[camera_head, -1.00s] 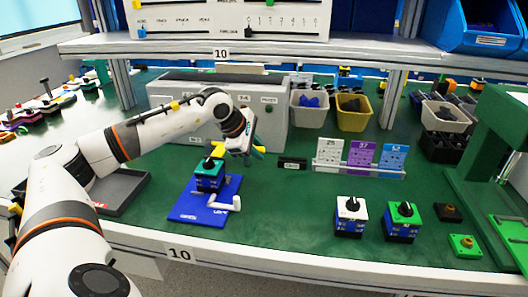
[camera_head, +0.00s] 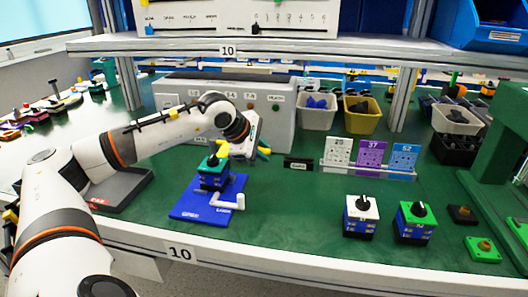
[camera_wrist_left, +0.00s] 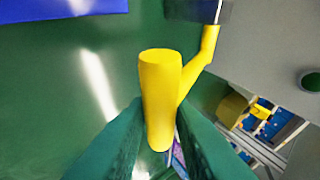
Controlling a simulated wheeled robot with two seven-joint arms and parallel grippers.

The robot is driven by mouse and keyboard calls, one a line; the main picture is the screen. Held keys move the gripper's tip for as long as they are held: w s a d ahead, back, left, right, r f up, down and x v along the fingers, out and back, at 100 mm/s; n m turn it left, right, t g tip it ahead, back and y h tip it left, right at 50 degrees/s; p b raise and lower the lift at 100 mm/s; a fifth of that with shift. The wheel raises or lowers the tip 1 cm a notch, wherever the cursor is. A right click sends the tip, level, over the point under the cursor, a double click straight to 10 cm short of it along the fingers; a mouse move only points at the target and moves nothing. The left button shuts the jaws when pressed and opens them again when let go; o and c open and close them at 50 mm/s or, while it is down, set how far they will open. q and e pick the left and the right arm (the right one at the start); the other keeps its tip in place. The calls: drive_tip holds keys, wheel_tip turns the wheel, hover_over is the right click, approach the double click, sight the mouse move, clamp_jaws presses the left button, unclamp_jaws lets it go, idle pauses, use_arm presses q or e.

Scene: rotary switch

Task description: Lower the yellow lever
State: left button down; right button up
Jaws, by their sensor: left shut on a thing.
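The yellow lever (camera_wrist_left: 160,90) is a thick rod with a thinner bent arm, joined to a dark bracket at the top of the left wrist view. My left gripper (camera_wrist_left: 160,112) has its green fingers on both sides of the thick rod and is shut on it. In the head view the left gripper (camera_head: 262,151) is in front of the grey control box (camera_head: 290,122), with a bit of yellow beside its green fingertips. The wrist and gripper body hide most of the lever there. My right gripper does not show.
A switch with a teal top (camera_head: 213,172) stands on a blue plate (camera_head: 187,209) just left of and in front of the gripper. White-topped (camera_head: 360,218) and green-topped (camera_head: 410,229) switches stand at the front right. A shelf (camera_head: 300,47) runs above.

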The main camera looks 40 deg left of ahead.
use_arm(q)
drive_tip(key=shift+s+a+f, duration=0.2)
drive_tip(key=shift+a+f, duration=0.1)
drive_tip(key=shift+f, duration=0.1)
drive_tip(key=c, duration=1.4)
unclamp_jaws()
drive_tip(key=shift+c, duration=0.2)
drive_tip(key=shift+o, duration=0.8)
drive_tip(key=shift+a, duration=0.15)
drive_tip(key=shift+r, duration=0.1)
drive_tip(key=shift+s+a+r, duration=0.1)
drive_tip(key=shift+s+r, duration=0.25)
drive_tip(key=shift+r, duration=0.15)
drive_tip(key=v, duration=1)
drive_tip(key=shift+s+d+r, duration=0.2)
drive_tip(key=shift+d+r, duration=0.15)
drive_tip(key=shift+r, duration=0.05)
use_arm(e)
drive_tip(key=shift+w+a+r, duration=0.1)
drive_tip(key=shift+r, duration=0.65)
